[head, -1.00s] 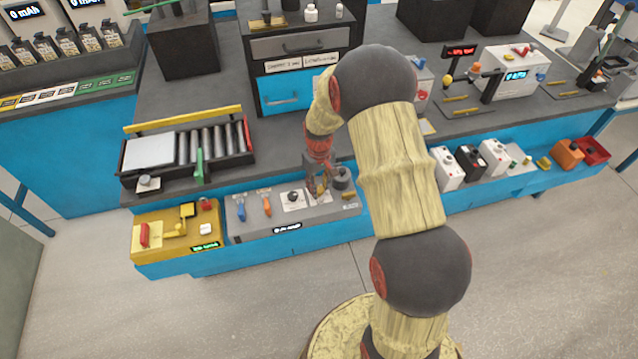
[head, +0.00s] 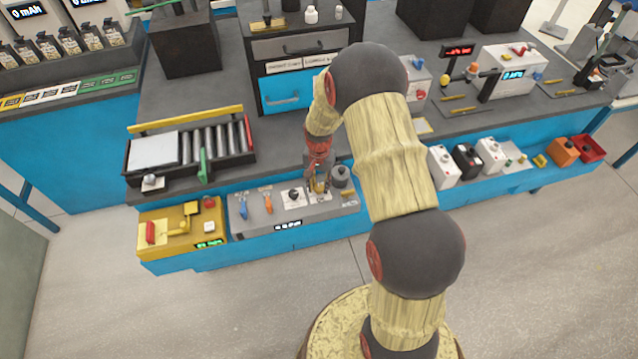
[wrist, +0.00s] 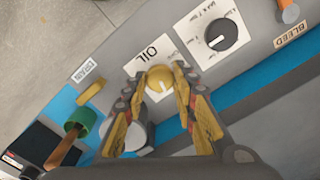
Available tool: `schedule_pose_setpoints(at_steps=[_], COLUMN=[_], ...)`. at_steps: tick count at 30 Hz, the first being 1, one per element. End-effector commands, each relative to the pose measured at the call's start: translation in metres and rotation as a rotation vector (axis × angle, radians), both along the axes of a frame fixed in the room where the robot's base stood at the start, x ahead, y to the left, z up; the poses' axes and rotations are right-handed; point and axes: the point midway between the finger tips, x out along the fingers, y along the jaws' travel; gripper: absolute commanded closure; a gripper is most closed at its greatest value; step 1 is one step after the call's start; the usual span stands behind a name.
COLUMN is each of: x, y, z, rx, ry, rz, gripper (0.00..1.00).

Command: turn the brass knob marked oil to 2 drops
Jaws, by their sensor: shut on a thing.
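The brass knob (wrist: 160,78) sits on a white plate marked OIL (wrist: 148,56) in the wrist view. My gripper (wrist: 160,90) is shut on the knob, with one yellow-and-dark finger on each side of it. The scale marks around the knob are too small or too covered to read, so its setting cannot be told. In the head view my gripper (head: 319,187) is at the grey panel (head: 262,222), and the knob is largely hidden there.
A black knob (wrist: 221,34) on a white plate is beside the oil plate. A grey cylinder (head: 341,176) stands close to my gripper. Blue (head: 243,209) and orange (head: 267,202) handles are further left on the panel. A yellow box (head: 183,232) is beyond them.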

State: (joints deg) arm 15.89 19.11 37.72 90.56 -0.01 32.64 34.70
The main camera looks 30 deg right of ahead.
Motion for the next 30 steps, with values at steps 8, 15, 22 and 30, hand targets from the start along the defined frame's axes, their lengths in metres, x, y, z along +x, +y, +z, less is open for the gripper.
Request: schedule_pose_setpoints(at_steps=[8,15,22,30], x=[0.0005,0.0006,0.0007,0.0007], y=[0.0002,0.0002,0.0001,0.0002], z=[0.0005,0.0002,0.0,0.0001], rx=[0.0,0.0,0.0,0.0], ry=[-0.001,-0.001,-0.001,-0.001], rz=[-0.182,-0.267,-0.295,-0.296], gripper=[0.98,0.98,0.98,0.98])
